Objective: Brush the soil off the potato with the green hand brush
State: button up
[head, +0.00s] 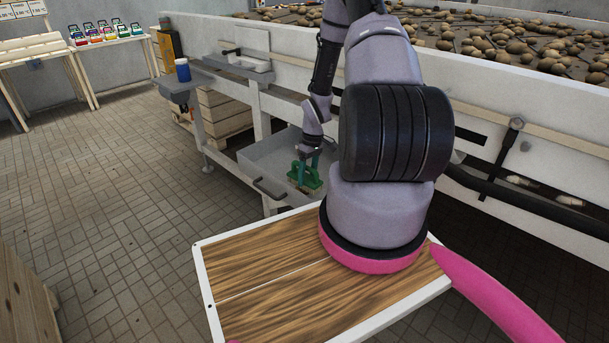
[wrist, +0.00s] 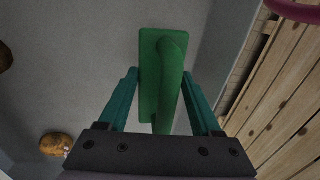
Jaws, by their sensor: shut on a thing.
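The green hand brush (head: 304,178) is in my gripper (head: 309,163), inside or just over the grey bin (head: 258,172) under the bench. In the wrist view the brush (wrist: 150,75) stands between the two teal fingers of my gripper (wrist: 160,78), which are shut on its handle. A brown potato (wrist: 56,144) with a pale spot lies on the grey surface at the lower left of the wrist view, apart from the brush. The potato cannot be made out in the head view.
A second dark brown lump (wrist: 5,57) shows at the left edge of the wrist view. Wooden slats (wrist: 285,120) lie to the right, beyond the bin's wall. A blue cup (head: 183,70) stands on the bench's left end. Many potatoes (head: 515,46) fill the large trough behind.

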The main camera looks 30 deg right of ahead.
aim_at(307, 166)
jog(key=shift+s+d, duration=0.35)
jog(key=shift+s, duration=0.55)
jog(key=shift+w+a, duration=0.25)
jog(key=shift+w, duration=0.35)
jog(key=shift+w+a, duration=0.25)
jog(key=shift+w, duration=0.4)
jog(key=shift+w+a, duration=0.25)
jog(key=shift+w, duration=0.35)
jog(key=shift+s+d, duration=0.25)
jog(key=shift+s, duration=0.35)
jog(key=shift+s+d, duration=0.3)
jog(key=shift+s, duration=0.35)
jog(key=shift+s+d, duration=0.25)
jog(key=shift+s, duration=0.35)
jog(key=shift+w+a+f, duration=0.1)
jog(key=shift+w+a, duration=0.15)
jog(key=shift+w, duration=0.35)
jog(key=shift+w+a+r, duration=0.1)
jog(key=shift+w+a, duration=0.2)
jog(key=shift+w, duration=0.35)
jog(key=shift+w+a+f, duration=0.1)
jog(key=shift+w+a, duration=0.15)
jog(key=shift+w, duration=0.35)
jog(key=shift+s+d, duration=0.2)
jog(key=shift+s, duration=0.25)
jog(key=shift+s+d, duration=0.2)
jog(key=shift+s, duration=0.25)
jog(key=shift+r, duration=3.6)
jog(key=shift+f, duration=0.1)
